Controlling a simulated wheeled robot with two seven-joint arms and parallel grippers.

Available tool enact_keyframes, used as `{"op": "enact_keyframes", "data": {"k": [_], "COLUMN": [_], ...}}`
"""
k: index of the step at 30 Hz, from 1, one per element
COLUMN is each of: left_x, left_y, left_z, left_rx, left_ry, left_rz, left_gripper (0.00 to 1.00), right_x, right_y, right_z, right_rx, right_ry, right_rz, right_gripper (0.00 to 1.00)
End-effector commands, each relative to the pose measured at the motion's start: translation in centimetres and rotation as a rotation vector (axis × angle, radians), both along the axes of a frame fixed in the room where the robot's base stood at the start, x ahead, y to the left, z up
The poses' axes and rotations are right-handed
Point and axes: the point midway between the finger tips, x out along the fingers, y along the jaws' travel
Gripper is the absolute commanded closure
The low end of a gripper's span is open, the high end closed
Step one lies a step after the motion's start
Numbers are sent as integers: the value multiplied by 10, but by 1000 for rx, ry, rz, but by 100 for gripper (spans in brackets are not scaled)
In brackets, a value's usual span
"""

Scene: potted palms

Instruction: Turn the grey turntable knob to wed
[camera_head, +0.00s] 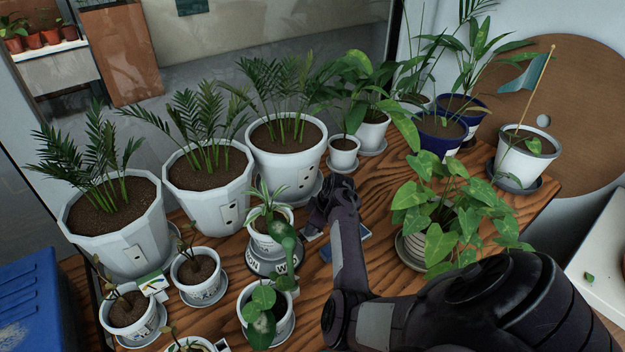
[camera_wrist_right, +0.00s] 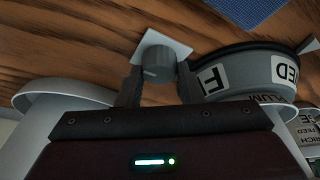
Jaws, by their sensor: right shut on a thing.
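A grey round knob (camera_wrist_right: 158,64) sits on a small pale square plate (camera_wrist_right: 176,48) on the wooden table in the right wrist view. My right gripper (camera_wrist_right: 158,80) is shut on the knob, with one dark finger on each side. In the head view my right gripper (camera_head: 324,214) hides the knob. The grey turntable (camera_head: 262,265) stands left of the gripper under a small potted plant, its front label reading "ON" and "W". In the right wrist view the turntable (camera_wrist_right: 238,76) shows "F" and "ED" labels. My left gripper is in neither view.
Large white palm pots (camera_head: 208,195) stand at the back left. Several small pots on saucers, such as one with a round-leaved plant (camera_head: 274,318), crowd the front left. A leafy striped pot (camera_head: 412,243) stands right of my right arm. A blue object (camera_head: 345,243) lies near the gripper.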

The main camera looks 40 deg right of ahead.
Motion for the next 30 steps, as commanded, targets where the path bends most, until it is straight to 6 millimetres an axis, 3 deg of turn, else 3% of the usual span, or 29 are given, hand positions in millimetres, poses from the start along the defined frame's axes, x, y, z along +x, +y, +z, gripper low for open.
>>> {"op": "enact_keyframes", "data": {"k": [8, 9, 13, 23, 30], "left_x": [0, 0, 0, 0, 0], "left_y": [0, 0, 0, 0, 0], "left_z": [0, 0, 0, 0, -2], "left_rx": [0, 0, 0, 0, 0], "left_ry": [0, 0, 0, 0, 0], "left_rz": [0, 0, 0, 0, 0], "left_gripper": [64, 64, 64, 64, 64], "right_x": [0, 0, 0, -1, -13], "right_y": [-1, -1, -1, -1, -6], "right_z": [0, 0, 0, 2, 33], "right_rx": [-2, -2, -1, -1, -3], "right_ry": [0, 0, -1, -1, -4], "right_rz": [0, 0, 1, 1, -1], "right_gripper": [90, 63, 46, 45, 45]}}
